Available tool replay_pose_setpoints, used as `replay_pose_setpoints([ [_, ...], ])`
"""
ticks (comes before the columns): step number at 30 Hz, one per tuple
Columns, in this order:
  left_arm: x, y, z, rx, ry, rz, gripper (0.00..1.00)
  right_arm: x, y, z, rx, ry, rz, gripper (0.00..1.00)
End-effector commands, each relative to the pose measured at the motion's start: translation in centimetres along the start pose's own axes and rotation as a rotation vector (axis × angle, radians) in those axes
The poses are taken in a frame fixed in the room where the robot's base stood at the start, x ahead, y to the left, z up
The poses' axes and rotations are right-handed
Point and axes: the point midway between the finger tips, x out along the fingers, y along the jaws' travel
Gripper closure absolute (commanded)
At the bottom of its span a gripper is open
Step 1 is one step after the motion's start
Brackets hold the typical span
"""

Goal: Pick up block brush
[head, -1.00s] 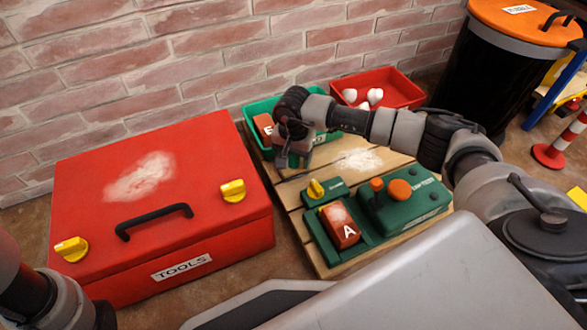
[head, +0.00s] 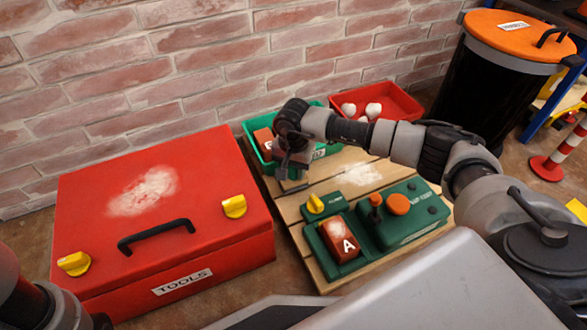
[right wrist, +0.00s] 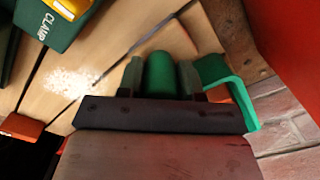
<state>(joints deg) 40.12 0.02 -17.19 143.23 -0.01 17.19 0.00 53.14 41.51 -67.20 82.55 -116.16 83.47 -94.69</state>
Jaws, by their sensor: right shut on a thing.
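My right gripper (head: 292,176) is over the back left of the wooden pallet, in front of the green bin. In the right wrist view, my right gripper (right wrist: 160,78) is shut on a rounded green piece (right wrist: 160,74), which I take to be part of the block brush. The rest of the brush is hidden or too small to tell in the head view. My left arm shows at the lower left edge of the head view, but its gripper is out of frame.
The green bin (head: 319,153) holds a brick-coloured block. A red bin (head: 398,101) with white lumps stands behind. Green devices (head: 408,216) and block A (head: 341,240) occupy the pallet front. A red toolbox (head: 225,245) is left. The brick wall (head: 190,60) is behind.

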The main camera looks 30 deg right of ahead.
Motion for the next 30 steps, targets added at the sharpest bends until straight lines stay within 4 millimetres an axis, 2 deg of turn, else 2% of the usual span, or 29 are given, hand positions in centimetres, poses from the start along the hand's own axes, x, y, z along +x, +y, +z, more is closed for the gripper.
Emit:
replay_pose_setpoints([
  [1, 1.0, -0.2, 0.4, 0.0, 0.0, 0.0, 0.57, -1.2, 0.0, 0.0, 0.0, 0.001, -0.001, 0.92],
  [6, 3.3, -0.7, 1.2, 0.0, -0.001, 0.0, 0.57, -3.9, 0.0, -0.1, 0.0, 0.002, -0.001, 0.92],
  [18, 8.7, -1.8, 3.0, 0.0, -0.001, 0.0, 0.57, -8.1, 7.8, 1.1, 0.001, 0.001, 0.001, 0.92],
  [23, 9.9, -2.0, 3.4, 0.0, 0.002, 0.0, 0.57, -9.2, 9.9, 1.4, 0.001, 0.0, 0.001, 0.92],
  [30, 9.1, -2.3, 4.3, -0.004, -0.033, -0.014, 0.57, -9.8, 11.4, 1.6, 0.001, 0.0, 0.0, 0.92],
])
